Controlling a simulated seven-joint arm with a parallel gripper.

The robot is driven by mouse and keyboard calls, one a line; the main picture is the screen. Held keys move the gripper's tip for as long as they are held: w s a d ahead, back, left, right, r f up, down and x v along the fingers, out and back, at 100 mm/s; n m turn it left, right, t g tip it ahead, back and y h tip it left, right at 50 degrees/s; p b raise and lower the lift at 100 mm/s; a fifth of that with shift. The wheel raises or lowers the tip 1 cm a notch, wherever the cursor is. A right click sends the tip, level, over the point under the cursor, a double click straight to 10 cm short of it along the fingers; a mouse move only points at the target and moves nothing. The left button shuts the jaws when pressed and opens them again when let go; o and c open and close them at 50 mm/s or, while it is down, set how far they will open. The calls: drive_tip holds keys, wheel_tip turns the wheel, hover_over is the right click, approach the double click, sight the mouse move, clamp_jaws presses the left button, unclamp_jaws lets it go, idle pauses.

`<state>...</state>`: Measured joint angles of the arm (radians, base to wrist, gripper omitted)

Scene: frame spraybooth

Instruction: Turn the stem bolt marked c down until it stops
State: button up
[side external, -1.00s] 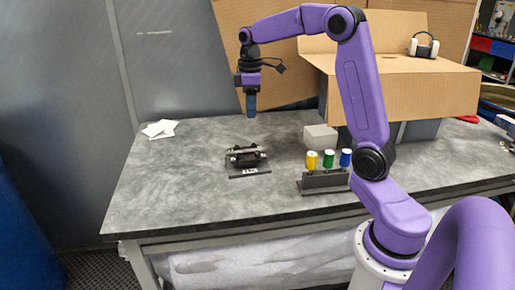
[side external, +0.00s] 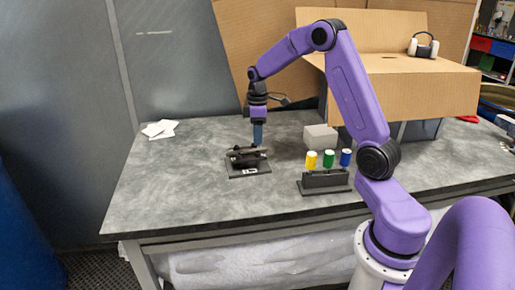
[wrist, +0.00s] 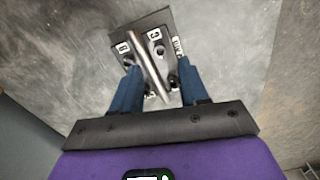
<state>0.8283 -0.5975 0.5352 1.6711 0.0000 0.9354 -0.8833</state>
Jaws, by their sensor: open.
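The dark clamp fixture (side external: 247,168) sits on the grey table, with a metal bar (wrist: 150,62) across its plate in the wrist view. Dark bolts stand on both sides of the bar. A white tag that seems to read c (wrist: 155,33) is near the plate's far edge, beside a bolt (wrist: 160,50). Another tag (wrist: 124,47) lies left of the bar; its letter is unclear. My gripper (wrist: 158,70) is open and empty, its blue fingers straddling the near part of the fixture. In the side view my gripper (side external: 258,143) points down just above or behind the fixture; contact cannot be told.
A dark rack (side external: 325,181) with yellow, green and blue capped pieces stands right of the fixture. A grey block (side external: 320,138) is behind it. White sheets (side external: 159,129) lie at the left back. A large cardboard box (side external: 405,95) stands at the back right. The front left table is clear.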

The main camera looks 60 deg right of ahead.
sight(258, 155)
wheel_tip(258, 155, down, 6)
drive_tip(key=shift+r, duration=0.1)
idle(0.4)
clamp_jaws()
